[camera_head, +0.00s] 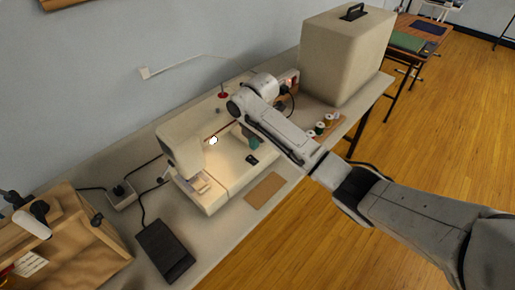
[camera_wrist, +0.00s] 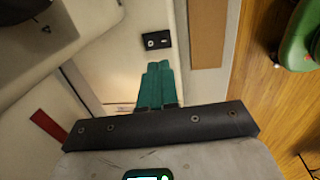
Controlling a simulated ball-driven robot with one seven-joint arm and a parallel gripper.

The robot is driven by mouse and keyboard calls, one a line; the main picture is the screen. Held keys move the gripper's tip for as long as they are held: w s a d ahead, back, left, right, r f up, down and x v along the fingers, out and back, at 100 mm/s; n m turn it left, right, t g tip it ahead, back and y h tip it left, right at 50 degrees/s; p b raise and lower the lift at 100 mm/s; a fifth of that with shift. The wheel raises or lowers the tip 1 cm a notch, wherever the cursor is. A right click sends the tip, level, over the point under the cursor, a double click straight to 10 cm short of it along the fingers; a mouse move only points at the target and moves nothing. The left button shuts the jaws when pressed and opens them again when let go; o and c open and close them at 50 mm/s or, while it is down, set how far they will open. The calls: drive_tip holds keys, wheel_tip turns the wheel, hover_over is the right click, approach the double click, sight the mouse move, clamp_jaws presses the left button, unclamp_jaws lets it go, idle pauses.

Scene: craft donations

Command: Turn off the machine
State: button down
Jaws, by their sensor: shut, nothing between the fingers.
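The cream sewing machine (camera_head: 178,150) stands on the table, with its lamp (camera_head: 213,140) lit over the bed. A small red-orange spot (camera_head: 291,82) shows at its right end, beyond my arm. I cannot tell whether it is a switch. My gripper (camera_head: 254,145) has teal fingers and is above the right part of the machine's bed. In the wrist view my gripper (camera_wrist: 158,68) is shut and empty, apart from the small black plate (camera_wrist: 157,40) on the machine. My arm hides much of the machine's right side.
A large beige case (camera_head: 343,55) stands at the right of the table. Thread spools (camera_head: 320,127) stand near the front edge. A brown board (camera_head: 266,190) lies in front.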

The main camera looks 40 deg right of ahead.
wheel_tip(320, 180, up, 6)
drive_tip(key=shift+s+r+b, duration=0.25)
drive_tip(key=shift+s+b, duration=0.05)
drive_tip(key=shift+s, duration=0.1)
drive_tip(key=shift+w+b, duration=0.1)
drive_tip(key=shift+b, duration=0.2)
drive_tip(key=w+b, duration=0.1)
drive_tip(key=b, duration=0.2)
drive_tip(key=shift+w+d+r, duration=0.1)
drive_tip(key=shift+w+r, duration=0.05)
drive_tip(key=shift+w, duration=0.05)
